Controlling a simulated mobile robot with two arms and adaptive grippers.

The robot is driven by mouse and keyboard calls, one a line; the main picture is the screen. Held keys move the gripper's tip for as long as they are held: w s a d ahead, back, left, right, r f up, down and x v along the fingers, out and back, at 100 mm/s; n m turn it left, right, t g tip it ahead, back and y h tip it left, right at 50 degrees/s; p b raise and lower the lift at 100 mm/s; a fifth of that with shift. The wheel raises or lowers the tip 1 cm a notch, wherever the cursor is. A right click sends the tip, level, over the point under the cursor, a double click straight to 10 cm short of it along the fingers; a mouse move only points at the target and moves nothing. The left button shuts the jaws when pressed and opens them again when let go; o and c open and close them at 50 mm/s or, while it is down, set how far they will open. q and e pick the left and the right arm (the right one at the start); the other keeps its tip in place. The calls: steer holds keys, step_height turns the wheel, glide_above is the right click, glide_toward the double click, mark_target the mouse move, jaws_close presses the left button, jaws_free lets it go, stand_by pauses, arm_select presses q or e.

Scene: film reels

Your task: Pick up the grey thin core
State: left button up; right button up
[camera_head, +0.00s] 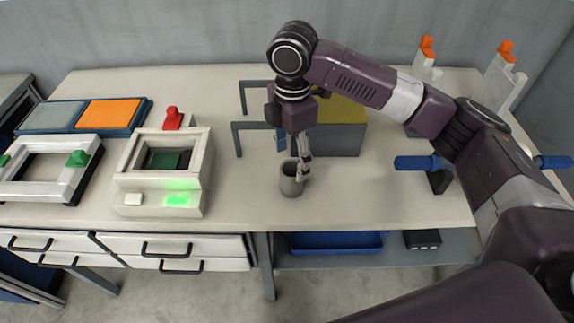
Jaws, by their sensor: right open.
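A small grey cylinder, the grey thin core (290,183), stands upright on the table (240,205), a little in front of the middle. Its top looks open. My right gripper (302,172) points down from above, with its fingers at the core's upper rim. The jaws are open. One finger overlaps the core's right side in the picture, and I cannot tell whether it touches. My left gripper is not in view.
A grey box with a yellow top (343,110) stands behind my right gripper. A white frame device with a green light (190,150) stands left of the core. A blue-handled stand (424,163) is to the right. The table between them is clear.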

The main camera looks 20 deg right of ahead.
mark_target(291, 178)
steer(key=f, duration=0.1)
steer(key=f+p, duration=0.1)
steer(key=f, duration=0.3)
steer(key=shift+s, duration=0.4)
steer(key=shift+w+f, duration=0.2)
steer(key=shift+f, duration=1)
steer(key=shift+a, duration=0.1)
steer(key=shift+c, duration=1.1)
steer(key=c, duration=1)
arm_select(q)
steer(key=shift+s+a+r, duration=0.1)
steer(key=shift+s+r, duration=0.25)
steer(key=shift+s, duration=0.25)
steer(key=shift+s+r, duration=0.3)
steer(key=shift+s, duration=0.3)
